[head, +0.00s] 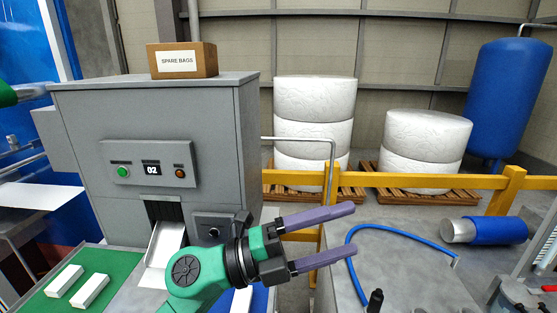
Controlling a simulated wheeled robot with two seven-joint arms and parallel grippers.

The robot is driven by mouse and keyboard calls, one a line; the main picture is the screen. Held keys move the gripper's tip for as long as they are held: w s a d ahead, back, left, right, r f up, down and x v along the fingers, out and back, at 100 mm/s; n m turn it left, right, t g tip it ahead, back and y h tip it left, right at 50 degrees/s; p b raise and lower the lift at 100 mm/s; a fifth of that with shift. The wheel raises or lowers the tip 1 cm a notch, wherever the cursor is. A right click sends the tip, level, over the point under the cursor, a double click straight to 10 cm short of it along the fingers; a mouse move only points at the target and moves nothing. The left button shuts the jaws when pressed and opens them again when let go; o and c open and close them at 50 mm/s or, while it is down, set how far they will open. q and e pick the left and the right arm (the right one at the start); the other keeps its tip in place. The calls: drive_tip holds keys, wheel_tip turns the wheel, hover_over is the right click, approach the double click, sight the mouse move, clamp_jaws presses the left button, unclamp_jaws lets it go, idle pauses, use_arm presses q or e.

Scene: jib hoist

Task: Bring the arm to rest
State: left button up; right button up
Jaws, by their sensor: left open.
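My left gripper (352,232) shows in the lower middle of the head view, at the end of a green arm link with a dark wrist. Its two purple fingers are spread apart, point to the right, and hold nothing. It is in front of the grey machine's lower right corner and left of the blue hose. My right gripper is not in the view. No jib or hoist can be made out clearly.
A grey machine (222,130) with a panel reading 02 stands at left, a SPARE BAGS box (182,60) on top. White blocks (91,291) lie on a green surface. A yellow rail (420,181) crosses behind. A blue hose (395,231) lies on the grey surface at right.

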use_arm(q)
drive_tip(key=w+a+r+n+t+y, duration=0.1)
drive_tip(key=w+a+n+t+y, duration=0.2)
drive_tip(key=w+a+n+t, duration=0.4)
drive_tip(key=w+a+r+n+t+y, duration=0.1)
drive_tip(key=w+a+n+t+y, duration=0.15)
drive_tip(key=a+n+t, duration=0.55)
drive_tip(key=w+a+f+n+g+y, duration=0.2)
drive_tip(key=a+f+n+y, duration=1)
drive_tip(key=f+n+y, duration=0.45)
drive_tip(key=s+a+f+n+g+h, duration=0.1)
drive_tip(key=s+a+f+g, duration=0.1)
drive_tip(key=s+f+g, duration=0.6)
drive_tip(key=s+a+f+g+h, duration=0.1)
drive_tip(key=s+a+f+g, duration=0.25)
drive_tip(key=s+f, duration=0.9)
drive_tip(key=s+f+g+b, duration=0.1)
drive_tip(key=s+f+b, duration=0.15)
drive_tip(key=f, duration=1.45)
drive_tip(key=s+f+g+b, duration=0.15)
drive_tip(key=f+b, duration=0.25)
drive_tip(key=f, duration=1.3)
drive_tip(key=s+a+f+g+b, duration=0.1)
drive_tip(key=s+a+f+b, duration=0.1)
drive_tip(key=s+f, duration=1.3)
drive_tip(key=shift+f+b, duration=0.4)
drive_tip(key=shift+b, duration=0.35)
